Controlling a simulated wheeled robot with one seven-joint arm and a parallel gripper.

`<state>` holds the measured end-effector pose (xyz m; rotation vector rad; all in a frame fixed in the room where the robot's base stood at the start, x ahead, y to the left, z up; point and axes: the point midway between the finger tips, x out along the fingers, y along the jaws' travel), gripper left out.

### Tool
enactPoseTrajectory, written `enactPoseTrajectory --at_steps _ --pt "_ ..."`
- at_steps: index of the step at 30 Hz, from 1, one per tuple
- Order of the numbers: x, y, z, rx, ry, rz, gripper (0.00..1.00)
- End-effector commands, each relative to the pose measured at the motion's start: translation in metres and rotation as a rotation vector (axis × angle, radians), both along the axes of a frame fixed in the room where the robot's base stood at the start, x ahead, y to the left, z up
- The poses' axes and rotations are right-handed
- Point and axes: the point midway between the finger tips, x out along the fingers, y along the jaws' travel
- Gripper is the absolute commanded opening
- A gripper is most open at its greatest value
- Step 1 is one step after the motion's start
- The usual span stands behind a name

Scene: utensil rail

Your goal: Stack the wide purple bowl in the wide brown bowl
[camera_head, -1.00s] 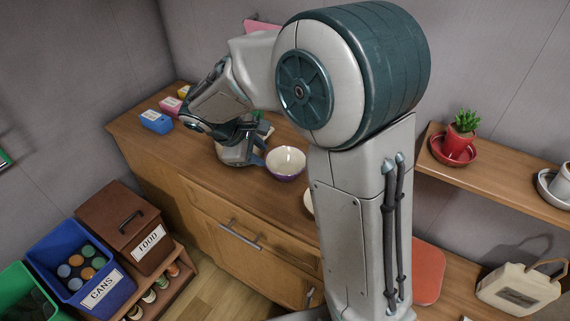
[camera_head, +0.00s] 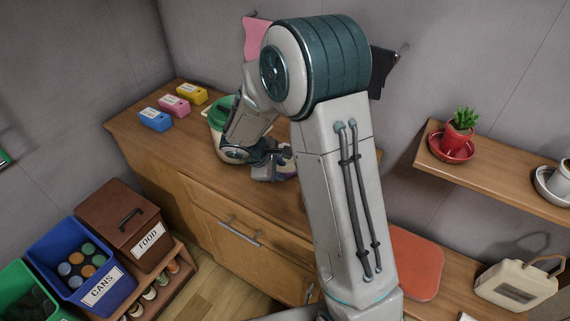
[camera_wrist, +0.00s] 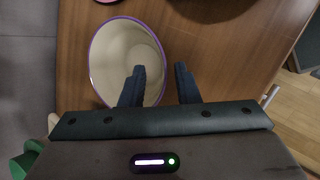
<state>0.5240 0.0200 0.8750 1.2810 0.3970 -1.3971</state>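The wide purple bowl (camera_wrist: 104,60), cream inside with a purple rim, stands upright on the wooden counter in the wrist view. In the head view it is mostly hidden behind my gripper (camera_head: 274,170). My gripper (camera_wrist: 160,78) is open and empty above the bowl. One finger overlaps the bowl's inside and the other lies beyond its right rim, so the rim runs between them. I cannot tell whether they touch it. A dark rounded shape (camera_wrist: 238,6), perhaps the wide brown bowl, is cut off at the wrist view's top edge. The brown bowl is not visible in the head view.
A green-lidded container (camera_head: 218,110) stands close behind my wrist. Blue (camera_head: 155,120), pink (camera_head: 174,106) and yellow (camera_head: 192,94) boxes stand at the counter's left end. A shelf with a potted plant (camera_head: 460,132) is at right. Counter left of the bowl is clear.

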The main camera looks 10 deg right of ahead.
Motion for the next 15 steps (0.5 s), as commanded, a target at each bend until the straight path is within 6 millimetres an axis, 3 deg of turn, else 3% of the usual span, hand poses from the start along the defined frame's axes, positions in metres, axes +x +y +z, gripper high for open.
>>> enactPoseTrajectory --at_steps 9,12,15 --pt "0.0018 -0.0037 -0.0065 0.001 0.000 0.000 0.29" --pt "0.0017 -0.0036 -0.0065 0.001 0.000 0.000 0.04" --pt "0.0016 -0.0035 -0.0064 0.001 0.000 0.000 0.00"
